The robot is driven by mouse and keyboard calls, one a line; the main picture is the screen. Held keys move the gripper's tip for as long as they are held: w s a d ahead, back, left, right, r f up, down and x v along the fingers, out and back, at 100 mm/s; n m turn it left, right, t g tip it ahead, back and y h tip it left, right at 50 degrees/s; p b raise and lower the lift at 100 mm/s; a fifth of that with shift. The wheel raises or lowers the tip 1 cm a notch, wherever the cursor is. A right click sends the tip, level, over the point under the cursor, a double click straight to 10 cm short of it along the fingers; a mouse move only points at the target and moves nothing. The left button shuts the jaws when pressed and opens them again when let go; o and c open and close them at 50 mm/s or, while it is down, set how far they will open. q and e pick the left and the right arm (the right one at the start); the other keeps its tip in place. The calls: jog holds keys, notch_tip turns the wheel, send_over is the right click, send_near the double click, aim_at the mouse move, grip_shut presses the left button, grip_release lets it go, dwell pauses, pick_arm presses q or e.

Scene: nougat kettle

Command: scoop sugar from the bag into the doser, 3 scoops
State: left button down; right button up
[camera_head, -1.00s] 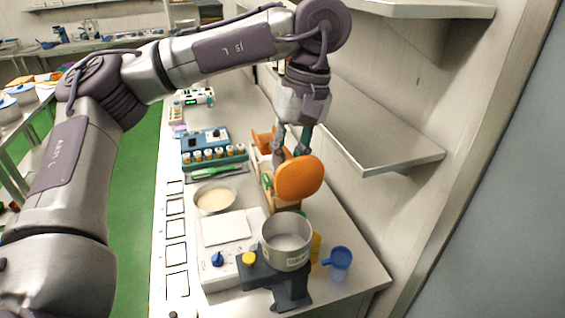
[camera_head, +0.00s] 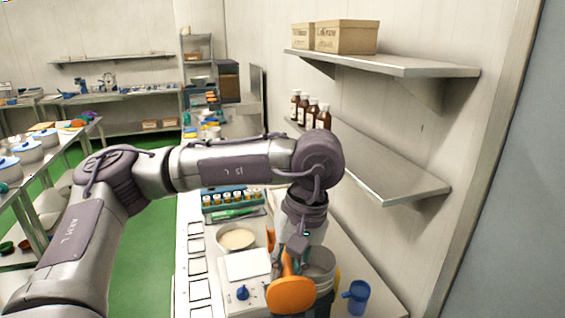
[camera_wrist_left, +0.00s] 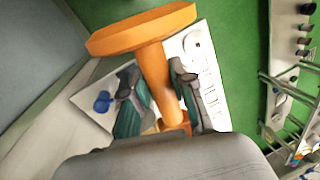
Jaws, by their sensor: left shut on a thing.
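My left gripper (camera_head: 288,264) is shut on the handle of an orange scoop (camera_head: 291,295). The scoop's broad round head faces the head camera, so its contents do not show. In the left wrist view the scoop's handle (camera_wrist_left: 158,85) stands between the fingers. The grey metal pot (camera_head: 322,268), perhaps the doser, is just behind and right of the gripper, partly hidden by my arm and the scoop. I cannot tell whether the scoop touches it. The sugar bag cannot be made out; my arm covers that part of the counter. My right gripper is not in view.
A blue jug (camera_head: 357,297) stands right of the pot. A white scale (camera_head: 248,265) and a bowl of pale powder (camera_head: 237,237) stand to the left. A rack of small bottles (camera_head: 232,197) is behind them. A metal shelf (camera_head: 390,170) juts from the wall at the right.

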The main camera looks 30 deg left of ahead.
pick_arm(q)
jog(key=s+d+f+m, duration=0.1)
jog(key=s+f+m, duration=0.1)
jog(key=f, duration=0.7)
jog(key=s+d+f+m+t, duration=0.1)
jog(key=s+f+m, duration=0.2)
jog(key=f, duration=0.7)
jog(key=s+d+f+m, duration=0.1)
jog(key=s+f+m, duration=0.1)
jog(key=f, duration=0.7)
jog(key=shift+s+d+f+m+t, duration=0.3)
jog(key=shift+s+m, duration=0.1)
jog(key=shift+s, duration=0.5)
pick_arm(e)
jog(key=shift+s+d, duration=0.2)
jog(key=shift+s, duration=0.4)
